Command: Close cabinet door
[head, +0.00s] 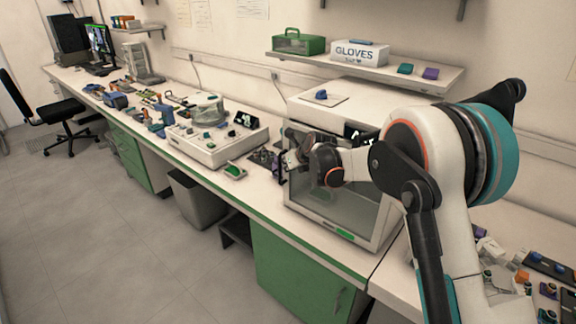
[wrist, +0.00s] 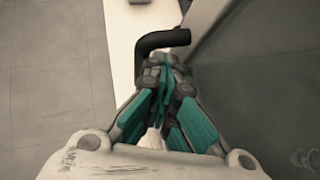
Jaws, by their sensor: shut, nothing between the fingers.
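The white cabinet (head: 320,105) stands on the bench at the centre of the head view. Its door (head: 335,205) has a grey see-through pane and a small green label low down. My arm hides part of the door, and I cannot tell how far it stands from the frame. My gripper (head: 290,157) is at the door's left edge, shut and empty. In the wrist view my gripper (wrist: 163,75) has its fingers together, close to a black bent handle (wrist: 165,40) beside the grey door surface (wrist: 250,75). I cannot tell whether they touch.
A white instrument (head: 215,140) with a round clear cover stands left of the cabinet. A small green item (head: 234,171) lies near the bench edge. Small parts lie on the bench at the lower right. A shelf (head: 370,70) hangs above. The floor (head: 100,230) in front is mostly clear.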

